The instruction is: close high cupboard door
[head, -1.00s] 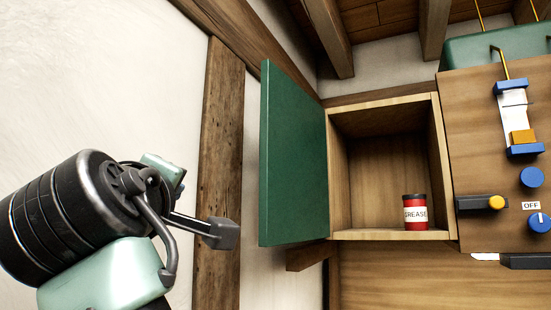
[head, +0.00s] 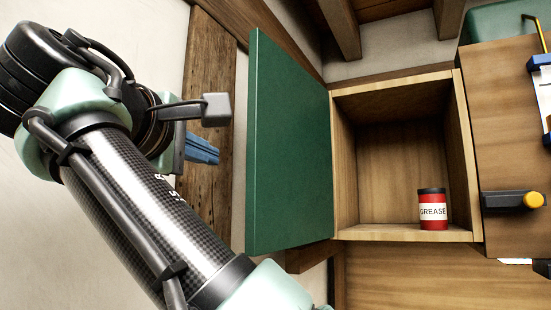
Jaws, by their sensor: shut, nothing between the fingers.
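The high cupboard (head: 466,140) is an open wooden box on the wall. Its green door (head: 290,145) stands wide open, hinged on the left side of the opening. My gripper (head: 212,153), with blue fingers, is left of the door's free edge. The fingers are shut and empty, pointing toward the door with a visible gap in the picture. How far they are from it in depth I cannot tell. My arm crosses the lower left, in front of the wall.
A red grease can (head: 433,210) stands inside the cupboard at the right, behind the front edge. A wooden panel (head: 505,120) with a yellow-ended lever (head: 513,200) adjoins the cupboard's right side. A wooden post (head: 210,75) is behind my gripper.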

